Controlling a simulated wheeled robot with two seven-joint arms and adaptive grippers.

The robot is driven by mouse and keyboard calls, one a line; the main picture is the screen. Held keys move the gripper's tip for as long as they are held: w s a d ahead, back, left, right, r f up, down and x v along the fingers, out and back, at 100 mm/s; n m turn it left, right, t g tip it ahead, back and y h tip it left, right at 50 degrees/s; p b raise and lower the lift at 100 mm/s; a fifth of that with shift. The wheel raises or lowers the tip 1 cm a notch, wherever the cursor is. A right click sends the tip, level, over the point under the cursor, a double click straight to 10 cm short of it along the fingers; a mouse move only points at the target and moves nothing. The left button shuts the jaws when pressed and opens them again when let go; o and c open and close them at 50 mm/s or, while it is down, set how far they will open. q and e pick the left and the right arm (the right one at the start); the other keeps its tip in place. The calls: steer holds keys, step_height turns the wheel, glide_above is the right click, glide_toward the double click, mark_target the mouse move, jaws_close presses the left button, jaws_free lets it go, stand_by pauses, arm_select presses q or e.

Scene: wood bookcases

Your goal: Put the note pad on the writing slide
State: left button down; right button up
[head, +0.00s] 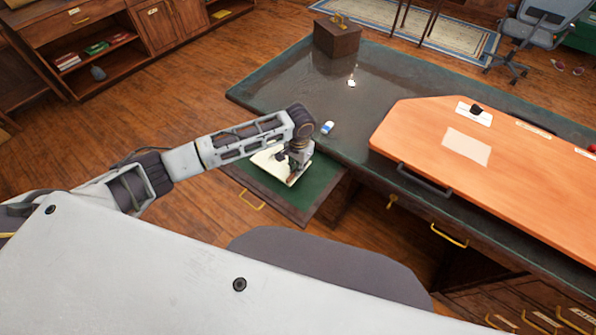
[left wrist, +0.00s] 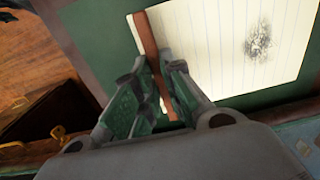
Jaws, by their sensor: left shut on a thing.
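The note pad (head: 268,162) is cream with lined paper, a brown binding strip and a grey smudge; it fills the upper part of the left wrist view (left wrist: 215,60). It lies flat over the green writing slide (head: 318,193), pulled out from the desk's left front, whose green surface also shows in the left wrist view (left wrist: 95,50). Whether the pad touches the slide is unclear. My left gripper (head: 291,172), also in the left wrist view (left wrist: 157,62), is shut on the pad's brown binding strip. My right gripper is not in view.
The dark desk (head: 290,85) bears a blue-and-white eraser (head: 328,127), a small white item (head: 351,82), a wooden box (head: 337,36) and an orange sloped board (head: 500,185). A grey chair seat (head: 330,262) stands in front. A brass pull (head: 250,200) is on the slide's front.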

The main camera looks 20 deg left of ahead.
arm_select(q)
step_height(320, 180, down, 2)
steer(key=shift+f, duration=0.6)
steer(key=c, duration=1.5)
jaws_free()
steer(key=shift+r, duration=0.2)
step_height(320, 180, up, 10)
steer(key=shift+d+r, duration=0.15)
steer(key=shift+r, duration=0.8)
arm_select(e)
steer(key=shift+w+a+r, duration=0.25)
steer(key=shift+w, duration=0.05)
